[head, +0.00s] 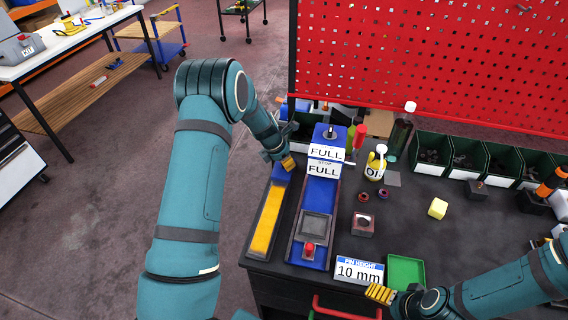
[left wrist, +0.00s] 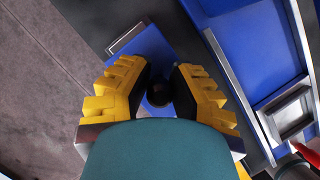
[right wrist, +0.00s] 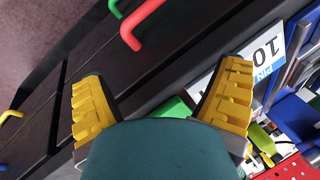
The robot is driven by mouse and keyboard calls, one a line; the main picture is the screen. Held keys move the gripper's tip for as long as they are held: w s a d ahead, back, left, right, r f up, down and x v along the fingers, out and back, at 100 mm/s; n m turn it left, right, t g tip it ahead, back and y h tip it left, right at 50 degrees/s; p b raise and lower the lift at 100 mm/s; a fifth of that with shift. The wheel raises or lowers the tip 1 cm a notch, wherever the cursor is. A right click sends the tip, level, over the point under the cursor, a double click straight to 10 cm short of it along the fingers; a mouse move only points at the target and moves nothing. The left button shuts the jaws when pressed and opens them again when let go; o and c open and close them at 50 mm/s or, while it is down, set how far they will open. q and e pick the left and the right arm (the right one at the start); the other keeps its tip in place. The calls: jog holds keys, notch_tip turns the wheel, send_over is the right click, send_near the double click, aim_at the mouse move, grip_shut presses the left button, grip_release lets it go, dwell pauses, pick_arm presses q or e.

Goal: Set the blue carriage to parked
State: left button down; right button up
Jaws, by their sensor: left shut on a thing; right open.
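The blue carriage (head: 281,173) is at the far end of a narrow dark track (head: 249,247) with a yellow strip, on the table's left side. My left gripper (head: 288,162) is over the carriage. In the left wrist view its yellow fingers (left wrist: 160,95) are shut on a round black knob (left wrist: 159,94) that stands on the blue carriage (left wrist: 152,48). The fingers and wrist hide part of the carriage. My right gripper (head: 381,293) is open and empty near the table's front edge, by the 10 mm sign (head: 359,271).
Right of the track is a blue panel (head: 321,192) with FULL labels, a grey square frame and a red knob (head: 309,249). A green tray (head: 405,270), yellow cube (head: 438,208) and oil bottle (head: 376,165) stand farther right. A red perforated board (head: 430,65) rises behind.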

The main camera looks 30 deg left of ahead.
aim_at(274, 171)
pick_arm(q)
jog(key=shift+w, duration=0.1)
jog(key=c, duration=1.2)
grip_release()
jog(key=o, duration=0.4)
jog(key=shift+w+f, duration=0.1)
jog(key=shift+w, duration=0.1)
jog(key=shift+c, duration=0.2)
jog(key=shift+s, duration=0.1)
jog(key=v, duration=1.2)
